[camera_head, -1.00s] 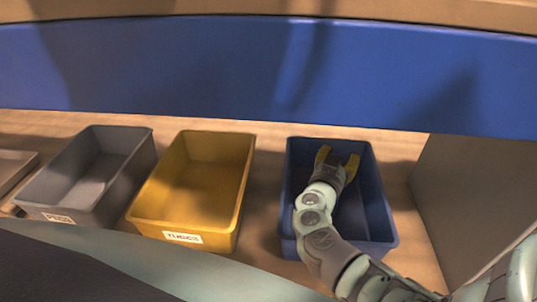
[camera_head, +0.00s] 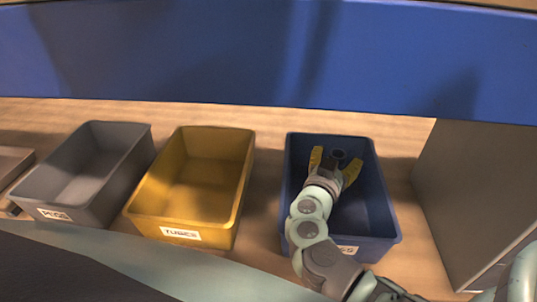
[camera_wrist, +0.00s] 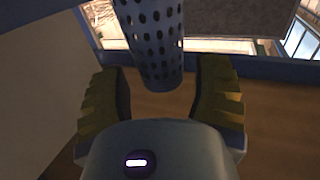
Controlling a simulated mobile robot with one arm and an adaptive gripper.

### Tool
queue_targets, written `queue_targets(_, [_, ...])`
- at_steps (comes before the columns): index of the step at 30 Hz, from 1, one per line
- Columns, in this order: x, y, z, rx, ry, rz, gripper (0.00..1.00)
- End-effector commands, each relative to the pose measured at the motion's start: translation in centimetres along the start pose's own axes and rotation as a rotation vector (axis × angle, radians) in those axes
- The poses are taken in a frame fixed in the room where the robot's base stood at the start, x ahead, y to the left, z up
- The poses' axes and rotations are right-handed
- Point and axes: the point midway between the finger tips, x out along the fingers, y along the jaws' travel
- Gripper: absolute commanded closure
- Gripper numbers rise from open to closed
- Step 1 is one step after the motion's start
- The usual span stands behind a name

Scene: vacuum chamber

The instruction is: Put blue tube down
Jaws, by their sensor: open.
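The blue tube (camera_wrist: 155,40) is dark blue and full of round holes in the wrist view. It lies between my gripper's two yellow fingers, with a gap visible on both sides. In the head view its round end (camera_head: 339,153) shows between the fingertips. My gripper (camera_head: 335,161) is open and reaches into the blue bin (camera_head: 385,215), near its back wall. The open fingers also show in the wrist view (camera_wrist: 161,95). Whether the tube touches the bin floor cannot be told.
A yellow bin (camera_head: 187,205) labelled for tubes and a grey bin (camera_head: 110,190) stand to the left, both looking empty. A grey panel (camera_head: 475,190) rises to the right. A wide blue beam (camera_head: 270,60) crosses behind the bins.

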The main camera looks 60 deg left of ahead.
Motion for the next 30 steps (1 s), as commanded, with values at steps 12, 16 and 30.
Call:
queue_targets(12, [-3.7,-0.1,0.2,0.000,-0.002,-0.003,0.37])
queue_targets(16, [-4.0,-0.1,0.1,-0.003,-0.002,-0.003,0.37])
queue_targets(30, [-4.0,0.0,0.0,-0.001,-0.002,-0.002,0.37])
